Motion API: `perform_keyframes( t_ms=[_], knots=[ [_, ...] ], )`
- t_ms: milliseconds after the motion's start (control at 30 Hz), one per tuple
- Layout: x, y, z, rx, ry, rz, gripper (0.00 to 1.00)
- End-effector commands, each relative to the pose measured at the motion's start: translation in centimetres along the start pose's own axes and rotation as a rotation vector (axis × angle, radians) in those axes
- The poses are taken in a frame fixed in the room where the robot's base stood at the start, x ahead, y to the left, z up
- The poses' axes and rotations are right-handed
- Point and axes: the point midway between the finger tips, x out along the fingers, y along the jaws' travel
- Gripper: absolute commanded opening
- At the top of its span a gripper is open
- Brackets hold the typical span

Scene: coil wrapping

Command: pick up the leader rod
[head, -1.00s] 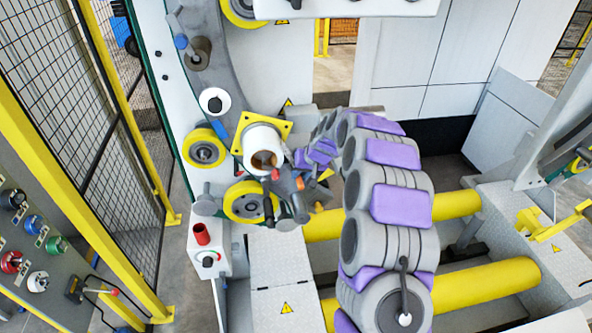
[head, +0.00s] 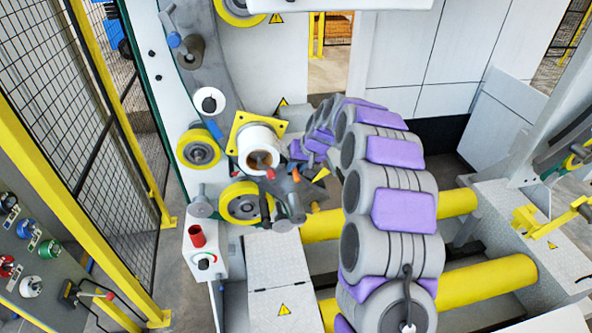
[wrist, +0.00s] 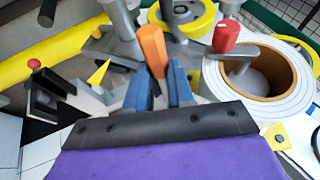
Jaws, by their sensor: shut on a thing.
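The leader rod appears to be the orange-ended piece (wrist: 152,45) in the middle of the wrist view. My gripper (wrist: 160,92), with two blue fingers, is shut around its lower part, and the orange end stands up beyond the fingertips. The rod's lower part is hidden between the fingers and behind the dark edge of my wrist. In the head view the small orange end (head: 295,175) shows just right of the white roll, and my arm largely hides the gripper there.
The white roll (head: 258,145) with a brown core is close on the left, on a yellow plate. A red-capped grey lever (wrist: 228,37) reaches over its core in the wrist view. Yellow-rimmed rollers (head: 243,203) crowd nearby. Yellow horizontal rollers (head: 490,280) lie to the right.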

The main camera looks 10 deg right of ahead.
Motion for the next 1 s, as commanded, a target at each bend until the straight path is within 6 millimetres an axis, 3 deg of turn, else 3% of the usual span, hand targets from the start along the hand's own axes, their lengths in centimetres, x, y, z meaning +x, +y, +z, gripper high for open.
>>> perform_keyframes(
  t_ms=[267, 800, 1000],
  knots=[
    [-1.3, -0.2, 2.5, 0.001, 0.003, -0.001, 0.0],
    [-5.1, -0.9, 10.1, 0.002, 0.001, -0.002, 0.0],
    [-6.2, -1.1, 12.1, 0.001, 0.004, -0.001, 0.0]
  ],
)
